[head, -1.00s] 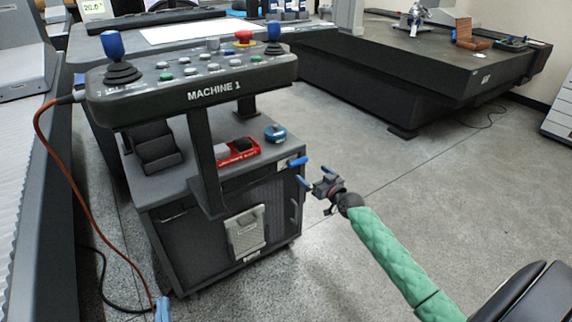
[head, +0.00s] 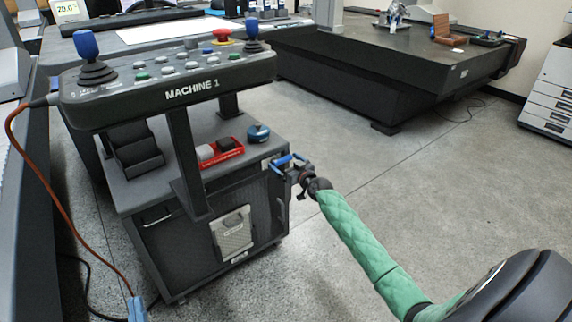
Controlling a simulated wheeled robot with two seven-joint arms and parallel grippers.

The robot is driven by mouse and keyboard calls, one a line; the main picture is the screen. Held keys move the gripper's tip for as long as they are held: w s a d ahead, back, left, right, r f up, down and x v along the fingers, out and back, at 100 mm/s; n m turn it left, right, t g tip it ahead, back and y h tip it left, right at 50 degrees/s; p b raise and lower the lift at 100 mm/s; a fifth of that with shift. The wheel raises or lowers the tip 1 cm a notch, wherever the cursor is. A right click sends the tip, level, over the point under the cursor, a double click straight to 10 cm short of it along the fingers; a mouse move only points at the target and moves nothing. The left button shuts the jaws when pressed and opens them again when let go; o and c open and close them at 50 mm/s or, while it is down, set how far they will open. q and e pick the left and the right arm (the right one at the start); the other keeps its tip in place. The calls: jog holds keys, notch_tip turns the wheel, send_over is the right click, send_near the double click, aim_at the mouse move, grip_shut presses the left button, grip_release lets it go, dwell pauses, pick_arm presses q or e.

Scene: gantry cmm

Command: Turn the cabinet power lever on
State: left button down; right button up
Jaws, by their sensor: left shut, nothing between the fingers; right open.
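A small blue lever (head: 282,160) is at the upper right corner of the dark cabinet (head: 180,254), below the MACHINE 1 console. My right gripper (head: 288,165) comes in on the green-sleeved arm from the lower right. It is open, with its blue fingers at the lever, one on either side in the picture. I cannot tell whether they touch it, and the fingers partly hide it. The lever's exact setting is too small to read. My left gripper (head: 137,308) shows only as blue fingertips at the bottom left edge, shut and empty, away from the cabinet.
The console (head: 170,85) with joysticks and buttons overhangs the cabinet. An orange cable (head: 65,192) hangs at left. The floor (head: 400,210) at right is clear.

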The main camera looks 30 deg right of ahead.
pick_arm(q)
jog(key=shift+r, duration=0.15)
pick_arm(e)
jog(key=c, duration=1.4)
jog(key=shift+o, duration=0.2)
